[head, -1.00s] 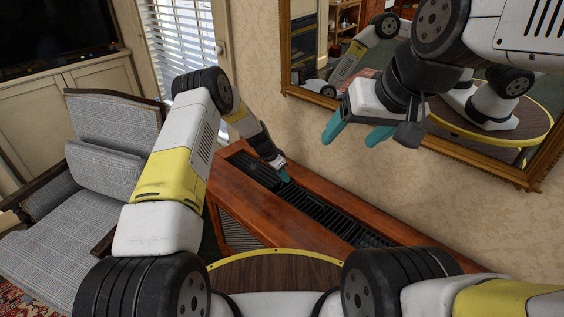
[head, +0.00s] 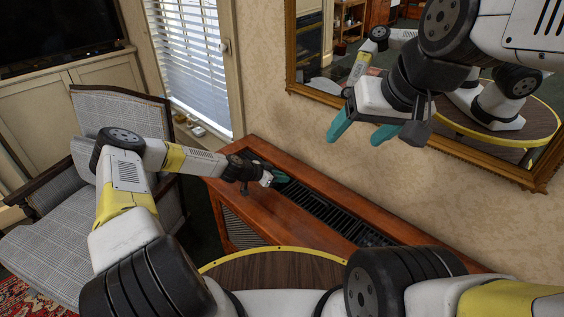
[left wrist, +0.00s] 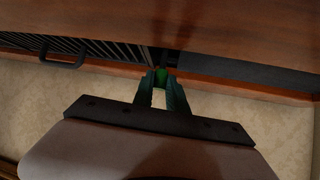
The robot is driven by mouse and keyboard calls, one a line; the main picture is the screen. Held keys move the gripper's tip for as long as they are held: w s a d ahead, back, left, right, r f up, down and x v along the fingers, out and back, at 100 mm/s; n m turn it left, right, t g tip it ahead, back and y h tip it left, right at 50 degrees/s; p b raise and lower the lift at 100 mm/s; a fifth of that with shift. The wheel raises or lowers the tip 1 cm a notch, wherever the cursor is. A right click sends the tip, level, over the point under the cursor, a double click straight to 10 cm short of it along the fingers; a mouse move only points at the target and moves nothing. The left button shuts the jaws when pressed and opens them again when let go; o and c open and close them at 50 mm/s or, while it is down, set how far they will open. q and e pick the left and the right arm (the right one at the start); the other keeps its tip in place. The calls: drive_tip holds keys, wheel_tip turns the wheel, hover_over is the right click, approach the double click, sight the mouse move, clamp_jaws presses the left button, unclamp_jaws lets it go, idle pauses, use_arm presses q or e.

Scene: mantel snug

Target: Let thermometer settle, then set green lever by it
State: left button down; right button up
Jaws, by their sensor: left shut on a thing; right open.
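In the left wrist view the green lever (left wrist: 162,74) shows as a small green piece between the fingertips of my left gripper (left wrist: 162,82). The gripper is shut on it, at the dark slot along the wooden cabinet top. In the head view my left gripper (head: 281,180) is low over the far left end of the cabinet's grille, and the lever is hidden there. My right gripper (head: 361,134) is open and empty, raised in front of the wall below the mirror. I cannot make out a thermometer in either view.
The wooden cabinet (head: 223,190) with its black slatted grille (head: 325,213) runs along the wall. A dark handle (left wrist: 62,60) shows on the grille. A gilt mirror (head: 460,152) hangs above. A checked armchair (head: 45,240) stands at left, near a window with blinds (head: 188,60).

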use_arm(q)
drive_tip(key=shift+a+f, duration=0.1)
drive_tip(key=shift+a, duration=0.1)
idle(0.4)
drive_tip(key=c, duration=1.3)
unclamp_jaws()
drive_tip(key=shift+s, duration=0.1)
drive_tip(key=shift+v, duration=3.85)
drive_tip(key=shift+s+f, duration=0.1)
